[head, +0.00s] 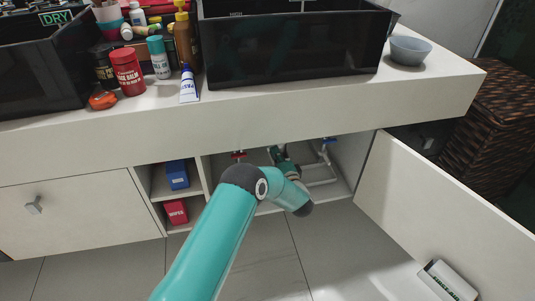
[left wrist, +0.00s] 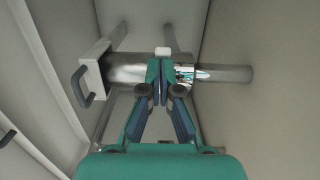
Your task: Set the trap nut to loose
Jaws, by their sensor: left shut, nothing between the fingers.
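My left arm reaches into the open cabinet under the counter. My left gripper (head: 280,153) is small and partly hidden there by my own arm. In the left wrist view my left gripper (left wrist: 167,72) is shut and empty, its fingertips in front of a grey metal pipe (left wrist: 225,74) that runs across the picture. A shiny metal part (left wrist: 184,74) shows just right of the fingertips, and a small white block (left wrist: 162,51) just above them. I cannot tell for sure which part is the trap nut, or whether the fingers touch it.
A red valve handle (head: 238,154) and a blue valve handle (head: 329,141) show in the cabinet. The cabinet door (head: 430,190) stands open at right. A white box with a dark handle (left wrist: 90,75) is at left in the left wrist view. The counter (head: 300,105) overhangs the opening.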

